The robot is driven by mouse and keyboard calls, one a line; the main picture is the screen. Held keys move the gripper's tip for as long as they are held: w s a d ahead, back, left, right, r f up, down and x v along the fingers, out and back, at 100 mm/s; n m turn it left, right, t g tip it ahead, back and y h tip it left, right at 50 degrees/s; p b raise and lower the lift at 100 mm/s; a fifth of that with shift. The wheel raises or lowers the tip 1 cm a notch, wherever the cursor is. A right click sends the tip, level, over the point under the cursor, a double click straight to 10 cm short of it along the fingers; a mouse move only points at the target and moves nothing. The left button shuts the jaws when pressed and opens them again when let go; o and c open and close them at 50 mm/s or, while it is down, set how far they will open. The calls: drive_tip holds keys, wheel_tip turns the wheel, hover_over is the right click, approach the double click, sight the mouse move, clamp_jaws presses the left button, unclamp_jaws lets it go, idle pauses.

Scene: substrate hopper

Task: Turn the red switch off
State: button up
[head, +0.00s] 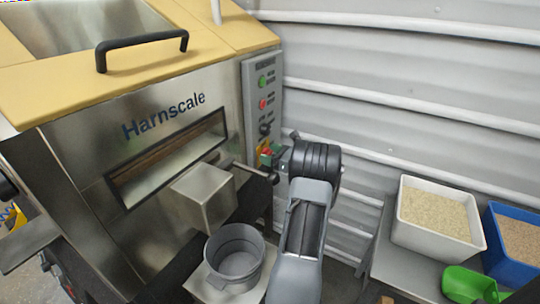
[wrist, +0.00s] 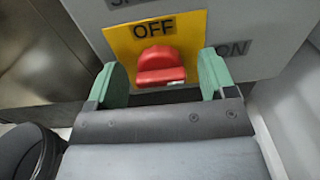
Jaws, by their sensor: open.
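My gripper (wrist: 162,76) is open, with one green finger on each side of the switch and a gap on both sides. In the head view my gripper (head: 268,154) is at the lower end of the grey control panel (head: 249,95), and the switch is small and partly hidden there.
The panel above carries a green button (head: 262,80), a red button (head: 262,104) and a black knob (head: 265,128). The Harnscale hopper (head: 85,150) fills the left. A grey bucket (head: 235,258) stands below its outlet. A white bin (head: 404,230) is at right.

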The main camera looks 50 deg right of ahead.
drive_tip(key=shift+w, duration=0.15)
drive_tip(key=c, duration=0.9)
